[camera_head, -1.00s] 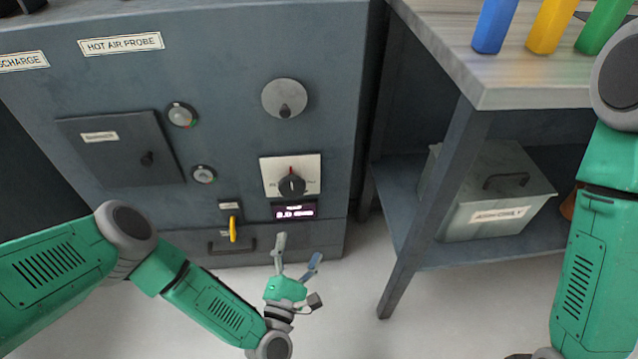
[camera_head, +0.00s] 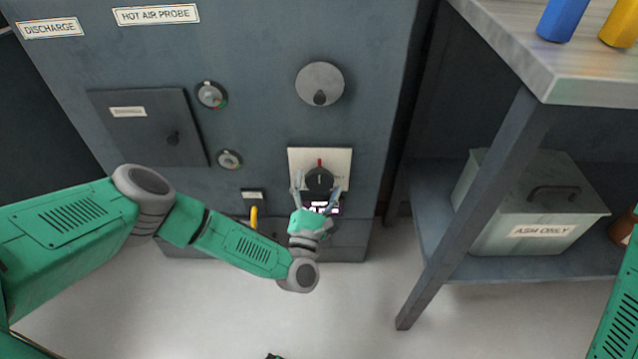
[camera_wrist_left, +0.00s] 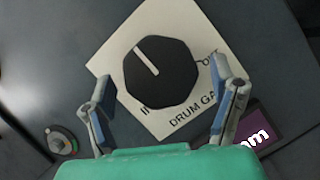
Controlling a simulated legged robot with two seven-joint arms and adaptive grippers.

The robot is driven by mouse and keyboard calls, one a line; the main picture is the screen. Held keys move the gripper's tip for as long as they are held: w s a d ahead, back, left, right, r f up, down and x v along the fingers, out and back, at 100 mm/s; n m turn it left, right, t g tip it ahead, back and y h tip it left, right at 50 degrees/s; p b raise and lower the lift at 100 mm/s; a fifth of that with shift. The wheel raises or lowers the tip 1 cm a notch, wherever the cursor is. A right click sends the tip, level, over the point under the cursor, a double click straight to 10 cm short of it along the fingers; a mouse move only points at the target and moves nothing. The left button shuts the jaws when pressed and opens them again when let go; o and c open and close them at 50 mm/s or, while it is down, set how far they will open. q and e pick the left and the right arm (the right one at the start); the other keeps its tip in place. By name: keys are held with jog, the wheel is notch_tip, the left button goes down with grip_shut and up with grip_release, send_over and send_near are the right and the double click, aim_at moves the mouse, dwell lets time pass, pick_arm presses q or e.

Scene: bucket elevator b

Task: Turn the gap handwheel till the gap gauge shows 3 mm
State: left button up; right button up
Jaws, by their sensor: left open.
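The gap handwheel is a black faceted knob (camera_head: 319,181) with a pale pointer line, on a white plate (camera_head: 338,158) on the grey cabinet. In the left wrist view the knob (camera_wrist_left: 160,72) sits on the plate (camera_wrist_left: 108,62) marked "DRUM GA…", with "OUT" partly readable. My left gripper (camera_head: 317,185) is open, its fingers on either side of the knob; contact cannot be told. The gap gauge, a small lit display (camera_head: 322,209), is just below the plate, partly covered by the gripper. The left wrist view shows only "mm" on the display (camera_wrist_left: 270,140). My right gripper is out of view.
A round grey dial (camera_head: 320,80) is above the plate. A yellow handle (camera_head: 254,217) is lower left of the knob. A bench (camera_head: 560,75) with a grey ash box (camera_head: 500,215) on its lower shelf stands to the right. The floor in front is clear.

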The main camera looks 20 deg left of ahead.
pick_arm(q)
jog(key=shift+w+r, duration=0.25)
jog(key=shift+w, duration=0.3)
jog(key=c, duration=1.2)
